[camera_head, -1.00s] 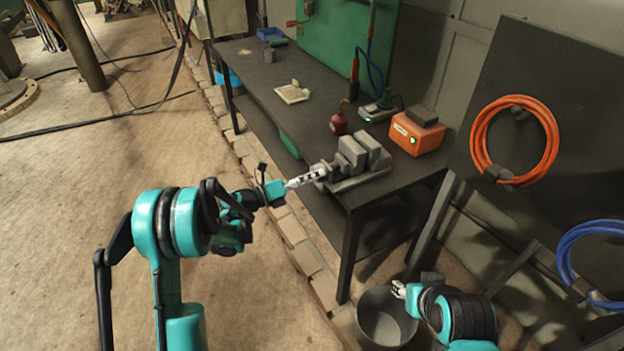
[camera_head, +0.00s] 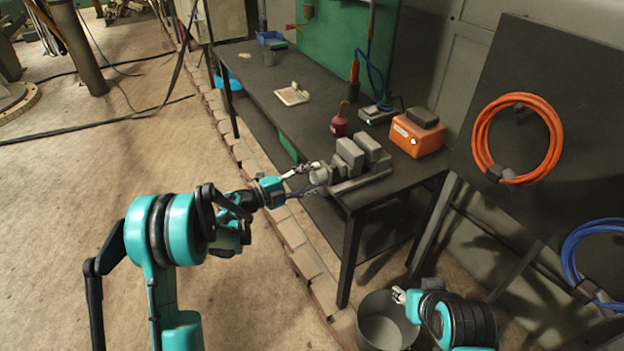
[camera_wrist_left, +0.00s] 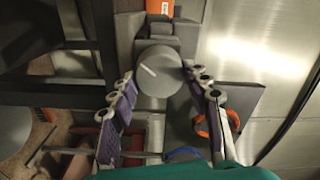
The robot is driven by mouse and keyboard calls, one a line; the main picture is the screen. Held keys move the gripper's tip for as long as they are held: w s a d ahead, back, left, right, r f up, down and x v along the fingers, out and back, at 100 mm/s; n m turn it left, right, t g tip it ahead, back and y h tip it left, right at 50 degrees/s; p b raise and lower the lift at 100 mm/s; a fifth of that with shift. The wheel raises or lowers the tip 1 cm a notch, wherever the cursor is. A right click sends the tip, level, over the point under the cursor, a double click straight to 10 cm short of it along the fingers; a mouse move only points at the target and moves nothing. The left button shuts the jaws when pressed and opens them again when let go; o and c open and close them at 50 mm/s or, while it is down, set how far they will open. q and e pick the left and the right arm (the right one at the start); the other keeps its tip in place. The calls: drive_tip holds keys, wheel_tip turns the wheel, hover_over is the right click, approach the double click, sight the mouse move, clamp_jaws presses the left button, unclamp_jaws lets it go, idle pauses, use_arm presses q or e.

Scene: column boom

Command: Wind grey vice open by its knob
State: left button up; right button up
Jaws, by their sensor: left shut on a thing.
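The grey vice (camera_head: 348,156) stands at the near end of the dark workbench, its two blocky jaws apart with a narrow gap between them. Its round grey knob (camera_head: 320,174) faces my left arm. My left gripper (camera_head: 311,177) has one finger above and one below the knob in the head view. In the left wrist view the knob (camera_wrist_left: 158,72) bears a white line mark and sits between the two fingertips (camera_wrist_left: 158,75), which are shut on it. My right gripper (camera_head: 398,295) is low at the bottom right, above a bucket; its fingers are too small to read.
On the workbench (camera_head: 290,120) are an orange box (camera_head: 416,137), a red can (camera_head: 339,125) and a pale tray (camera_head: 292,95). A grey bucket (camera_head: 372,325) stands on the floor. Orange (camera_head: 480,140) and blue (camera_head: 570,250) coils hang at right. Floor at left is open.

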use_arm(q)
drive_tip(key=n, duration=0.4)
drive_tip(key=shift+n, duration=0.3)
drive_tip(key=n, duration=0.3)
drive_tip(key=shift+r+n, duration=0.1)
drive_tip(key=shift+n, duration=0.2)
drive_tip(key=n, duration=0.4)
drive_tip(key=shift+w+n, duration=0.1)
drive_tip(key=shift+n, duration=0.2)
drive_tip(key=n, duration=0.3)
drive_tip(key=shift+a+n, duration=0.1)
drive_tip(key=shift+n, duration=0.2)
drive_tip(key=n, duration=0.7)
drive_tip(key=shift+w, duration=0.1)
drive_tip(key=n, duration=0.6)
drive_tip(key=shift+f+n, duration=0.2)
drive_tip(key=shift+n, duration=0.1)
